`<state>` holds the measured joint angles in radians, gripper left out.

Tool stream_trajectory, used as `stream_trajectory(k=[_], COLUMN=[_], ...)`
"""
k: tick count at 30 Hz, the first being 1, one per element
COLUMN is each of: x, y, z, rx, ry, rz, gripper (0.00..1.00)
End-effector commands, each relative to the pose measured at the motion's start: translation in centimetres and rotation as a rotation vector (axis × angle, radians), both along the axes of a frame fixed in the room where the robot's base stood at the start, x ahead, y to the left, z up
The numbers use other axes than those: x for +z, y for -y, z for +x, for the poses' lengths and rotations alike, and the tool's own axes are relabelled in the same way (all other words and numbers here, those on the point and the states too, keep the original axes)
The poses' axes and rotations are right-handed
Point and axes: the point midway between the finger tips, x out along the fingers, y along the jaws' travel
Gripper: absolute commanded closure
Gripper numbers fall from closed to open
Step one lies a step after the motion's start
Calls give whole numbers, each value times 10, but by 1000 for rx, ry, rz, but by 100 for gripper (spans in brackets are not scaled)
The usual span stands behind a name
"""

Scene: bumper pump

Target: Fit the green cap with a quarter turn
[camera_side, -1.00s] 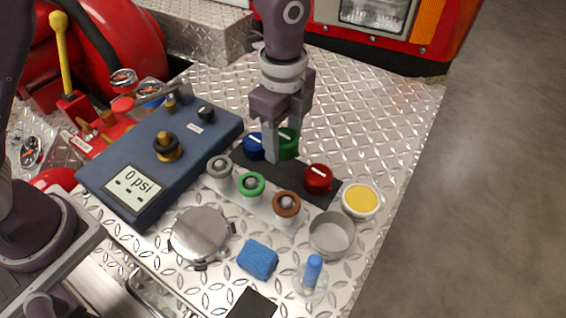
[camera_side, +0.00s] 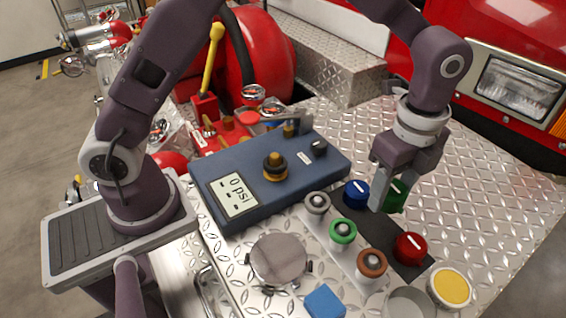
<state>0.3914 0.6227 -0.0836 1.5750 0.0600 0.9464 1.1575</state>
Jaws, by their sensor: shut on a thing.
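The green cap (camera_side: 397,197) sits at the black mat, between the blue cap (camera_side: 356,193) and the red cap (camera_side: 410,248). My gripper (camera_side: 393,196) points down with its fingers on either side of the green cap, shut on it. The near finger hides part of the cap, and I cannot tell whether it is lifted off the mat. The green-ringed port (camera_side: 343,231) stands in a row between a grey-ringed port (camera_side: 317,203) and a brown-ringed port (camera_side: 372,263). No cap is on these three ports.
A blue-grey gauge box (camera_side: 225,165) reading 0 psi lies left of the ports. A round metal lid (camera_side: 279,259), a blue sponge (camera_side: 324,302), a grey bowl (camera_side: 408,303) and a yellow-topped tin (camera_side: 450,288) are in front. The tread plate at right is clear.

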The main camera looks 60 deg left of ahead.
Motion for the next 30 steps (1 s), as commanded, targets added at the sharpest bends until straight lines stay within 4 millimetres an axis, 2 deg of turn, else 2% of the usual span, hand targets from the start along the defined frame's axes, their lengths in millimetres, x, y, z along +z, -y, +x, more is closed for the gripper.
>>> stream_trajectory(k=[11,14,17,20,25,27,30], x=[1,6,18,35,59,64,68], y=[-1,-13,-43,-85,-157,-179,-197], z=[0,0,-4,-15,-55,-74,-95], rx=[2,29,97,199,407,484,562], ry=[1,1,3,4,4,3,3], rz=[0,0,0,1,1,1,0], gripper=[98,98,98,98,98,98,98])
